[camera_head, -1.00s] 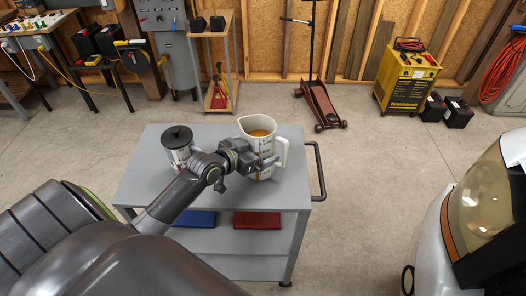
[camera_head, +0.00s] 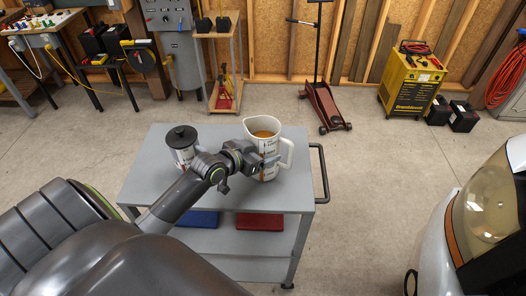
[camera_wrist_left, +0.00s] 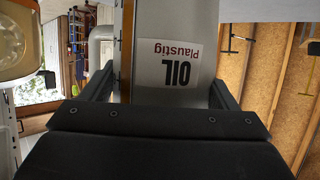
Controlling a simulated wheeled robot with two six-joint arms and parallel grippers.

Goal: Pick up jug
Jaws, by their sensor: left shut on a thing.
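The jug (camera_head: 266,130) is white with a handle on its right side and amber liquid inside. It stands at the top of the grey cart, and I cannot tell whether it touches the cart top. My left gripper (camera_head: 262,160) reaches in from the left and is shut on the jug's body. In the left wrist view, the jug's wall (camera_wrist_left: 170,20) with an "OIL" label fills the space between the two fingers (camera_wrist_left: 160,95). My right gripper does not show.
A can with a black lid (camera_head: 182,146) stands on the grey cart (camera_head: 145,190), left of the jug. Blue and red flat items lie on the cart's lower shelf. A red floor jack (camera_head: 322,105) and yellow charger (camera_head: 411,82) stand farther back. Open floor lies between.

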